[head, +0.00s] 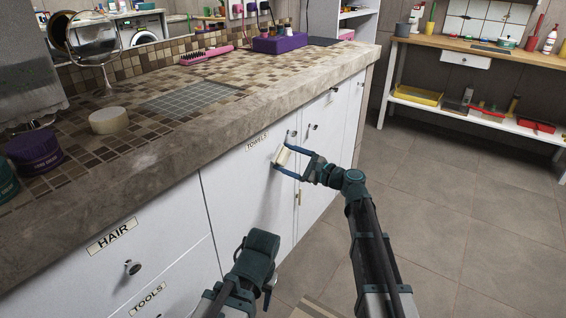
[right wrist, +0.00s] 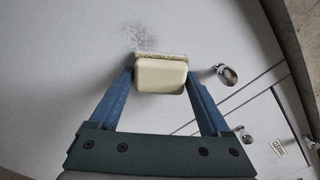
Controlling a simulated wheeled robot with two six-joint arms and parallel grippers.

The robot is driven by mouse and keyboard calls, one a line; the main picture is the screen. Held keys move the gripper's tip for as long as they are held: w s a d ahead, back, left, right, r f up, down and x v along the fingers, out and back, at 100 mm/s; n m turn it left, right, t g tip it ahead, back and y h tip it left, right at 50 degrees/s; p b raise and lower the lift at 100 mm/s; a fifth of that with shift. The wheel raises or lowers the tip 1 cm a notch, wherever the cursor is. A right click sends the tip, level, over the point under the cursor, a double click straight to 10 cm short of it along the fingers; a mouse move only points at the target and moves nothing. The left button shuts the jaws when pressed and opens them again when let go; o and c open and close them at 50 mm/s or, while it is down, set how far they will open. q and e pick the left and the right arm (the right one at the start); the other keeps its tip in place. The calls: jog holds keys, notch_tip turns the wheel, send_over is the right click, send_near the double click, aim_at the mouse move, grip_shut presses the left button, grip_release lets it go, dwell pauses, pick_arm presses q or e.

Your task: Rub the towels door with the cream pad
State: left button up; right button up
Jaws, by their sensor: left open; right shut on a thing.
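The towels door (head: 235,190) is a white cabinet front below the counter, with a TOWELS label at its top edge and a round knob. A grey smudge marks it in the right wrist view (right wrist: 142,38). My right gripper (head: 281,162) is shut on the cream pad (head: 283,156), at the upper right part of the door. In the right wrist view the pad (right wrist: 161,74) sits between the two blue fingers, its brownish far edge at or very near the door, just below the smudge. My left gripper (head: 268,287) is low in front of the cabinet, holding nothing visible; its fingers are mostly hidden.
The tiled counter (head: 160,150) overhangs the doors and holds a mirror, a cream roll (head: 108,121), a pink brush and a purple caddy (head: 280,44). Knobs stick out near the pad (right wrist: 227,75). The floor to the right is clear up to a workbench (head: 480,50).

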aim_at(281, 164)
jog(key=shift+w+d, duration=0.4)
jog(key=shift+w, duration=0.05)
jog(key=shift+a, duration=0.1)
jog(key=shift+s+a, duration=0.1)
jog(key=shift+s+a, duration=0.55)
jog(key=shift+s, duration=0.25)
jog(key=shift+s+a, duration=0.55)
jog(key=shift+s, duration=0.25)
jog(key=shift+s+a, duration=0.6)
jog(key=shift+s, duration=0.2)
jog(key=shift+s+a, duration=0.55)
jog(key=shift+s, duration=0.25)
jog(key=shift+d, duration=0.1)
